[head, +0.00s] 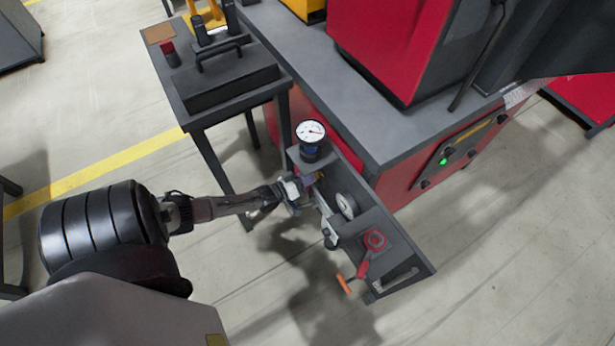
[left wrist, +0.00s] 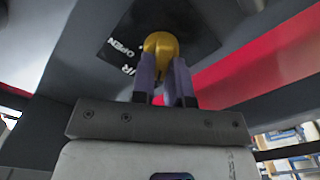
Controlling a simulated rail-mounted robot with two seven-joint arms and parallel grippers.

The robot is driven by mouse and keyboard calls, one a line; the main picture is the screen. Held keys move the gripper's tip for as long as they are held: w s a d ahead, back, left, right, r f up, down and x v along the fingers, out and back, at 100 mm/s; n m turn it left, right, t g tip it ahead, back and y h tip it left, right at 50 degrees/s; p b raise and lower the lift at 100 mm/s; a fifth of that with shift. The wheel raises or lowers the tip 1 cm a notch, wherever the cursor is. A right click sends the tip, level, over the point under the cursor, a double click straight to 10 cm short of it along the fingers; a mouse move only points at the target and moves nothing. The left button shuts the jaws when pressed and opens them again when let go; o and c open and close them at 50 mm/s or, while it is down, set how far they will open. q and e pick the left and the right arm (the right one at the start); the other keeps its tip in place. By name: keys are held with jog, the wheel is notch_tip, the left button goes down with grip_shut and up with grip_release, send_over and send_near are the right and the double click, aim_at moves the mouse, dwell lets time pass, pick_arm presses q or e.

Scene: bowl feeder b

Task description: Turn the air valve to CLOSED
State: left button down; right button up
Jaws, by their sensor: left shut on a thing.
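My left gripper (head: 304,190) reaches in from the left to the dark panel on the front of the bench. In the left wrist view its two purple fingers (left wrist: 165,80) are shut on a rounded yellow valve handle (left wrist: 160,43). A black label (left wrist: 120,45) behind the handle carries white lettering, with "OPEN" readable and the rest partly covered. In the head view the gripper hides most of the handle, and I cannot tell its exact angle. My right gripper is not in view.
A white-faced gauge (head: 311,131) stands just above the gripper. A second round dial (head: 346,206) and a red lever (head: 364,262) with an orange end sit to the right on the panel. A dark side table (head: 228,88) stands at the upper left. The floor in front is clear.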

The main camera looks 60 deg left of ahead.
pick_arm(q)
jog(key=shift+n, duration=1.1)
jog(key=c, duration=1.1)
grip_release()
jog(key=shift+s, duration=0.15)
jog(key=s+p, duration=0.1)
jog(key=s, duration=0.3)
jog(key=s+p, duration=0.1)
jog(key=s, duration=0.4)
jog(key=s+p, duration=0.2)
jog(key=s, duration=0.2)
jog(key=shift+s+d, duration=0.3)
jog(key=shift+d, duration=0.1)
